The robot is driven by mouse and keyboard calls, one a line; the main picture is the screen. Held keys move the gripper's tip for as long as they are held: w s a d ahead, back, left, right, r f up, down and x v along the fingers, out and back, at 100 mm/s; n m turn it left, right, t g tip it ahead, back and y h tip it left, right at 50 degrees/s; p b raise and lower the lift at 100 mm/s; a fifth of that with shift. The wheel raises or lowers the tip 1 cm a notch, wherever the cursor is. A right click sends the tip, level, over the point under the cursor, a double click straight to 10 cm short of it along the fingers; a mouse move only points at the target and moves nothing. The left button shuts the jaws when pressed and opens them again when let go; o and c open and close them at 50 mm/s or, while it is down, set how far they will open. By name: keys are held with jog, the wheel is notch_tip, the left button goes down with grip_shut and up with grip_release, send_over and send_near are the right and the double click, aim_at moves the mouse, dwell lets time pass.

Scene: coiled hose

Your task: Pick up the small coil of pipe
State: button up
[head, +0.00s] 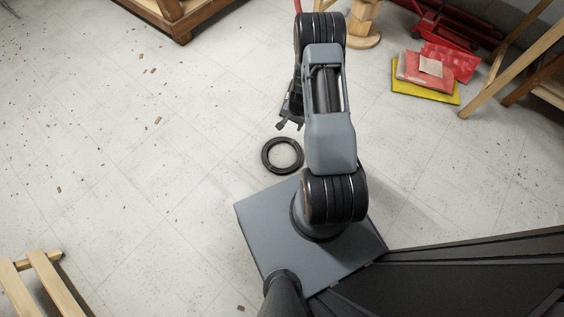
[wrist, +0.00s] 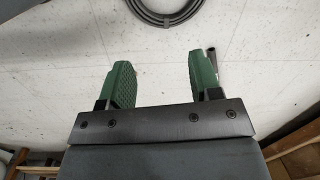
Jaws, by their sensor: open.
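The small coil of pipe is a black ring (head: 267,163) lying flat on the pale floor in the head view, just in front of my base. In the wrist view, part of the black coil (wrist: 168,22) shows at the top edge, and the rest is cut off. My gripper (head: 284,123) hangs above and beyond the coil in the head view. In the wrist view its two green fingers (wrist: 157,78) stand apart with bare floor between them. The fingers are empty and do not touch the coil.
Red and yellow flat items (head: 425,93) lie on the floor at the right. A wooden frame (head: 40,285) is at the lower left, and wooden furniture (head: 180,22) stands at the top. The floor left of the coil is open, with small brown scraps.

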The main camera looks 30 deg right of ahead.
jog(key=s+d+f+m+b, duration=0.1)
jog(key=s+f+b, duration=0.1)
jog(key=f, duration=0.6)
jog(key=s+f+m+b, duration=0.1)
jog(key=s+f+b, duration=0.15)
jog(key=f, duration=0.45)
jog(key=b, duration=0.3)
send_over(296, 164)
jog(key=shift+g, duration=0.4)
jog(key=f, duration=0.8)
jog(key=shift+w+d+f, duration=0.25)
jog(key=shift+w+f, duration=0.1)
jog(key=shift+s+a+f+b, duration=0.15)
jog(key=shift+f+b, duration=0.65)
jog(key=shift+f, duration=0.7)
jog(key=shift+s+a+f+b, duration=0.15)
jog(key=shift+f+b, duration=0.65)
jog(key=shift+f, duration=0.7)
jog(key=shift+r, duration=0.1)
jog(key=shift+c, duration=0.4)
grip_shut()
